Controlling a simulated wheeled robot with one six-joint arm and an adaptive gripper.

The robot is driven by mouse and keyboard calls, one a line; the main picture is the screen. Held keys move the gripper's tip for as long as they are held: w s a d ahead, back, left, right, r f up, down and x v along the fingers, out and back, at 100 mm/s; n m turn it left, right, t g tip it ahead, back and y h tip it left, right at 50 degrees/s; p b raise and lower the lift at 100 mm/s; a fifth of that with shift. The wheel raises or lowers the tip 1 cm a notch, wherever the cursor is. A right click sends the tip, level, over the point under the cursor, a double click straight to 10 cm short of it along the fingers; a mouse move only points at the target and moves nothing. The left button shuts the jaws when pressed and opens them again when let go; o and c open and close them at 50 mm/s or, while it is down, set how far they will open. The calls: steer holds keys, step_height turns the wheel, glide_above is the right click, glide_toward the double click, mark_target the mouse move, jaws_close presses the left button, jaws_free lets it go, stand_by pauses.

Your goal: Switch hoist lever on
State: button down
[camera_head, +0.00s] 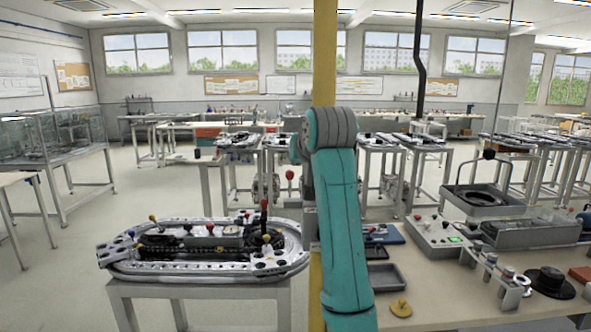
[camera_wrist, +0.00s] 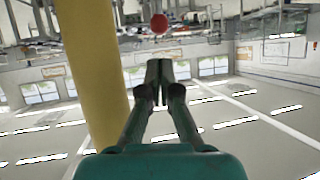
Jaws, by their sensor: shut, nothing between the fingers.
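My gripper (camera_wrist: 159,70) shows in the wrist view with its two fingers together and nothing between them. A red ball knob (camera_wrist: 159,23) appears just beyond the fingertips, apart from them in the picture. I cannot tell whether the two views show the same knob, or which knob is the hoist lever. In the head view my arm hides the gripper.
The ring track carries several small coloured knobs, including a red one (camera_head: 264,204). A yellow column (camera_head: 325,60) stands beside my arm. At right, a bench (camera_head: 450,290) holds a control box (camera_head: 432,238) with a green light, trays and a yellow knob (camera_head: 401,307). Floor at left is clear.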

steer(key=r+v, duration=0.1)
steer(key=v, duration=0.7)
steer(key=shift+w+r, duration=0.25)
steer(key=shift+w, duration=0.05)
steer(key=shift+d, duration=0.1)
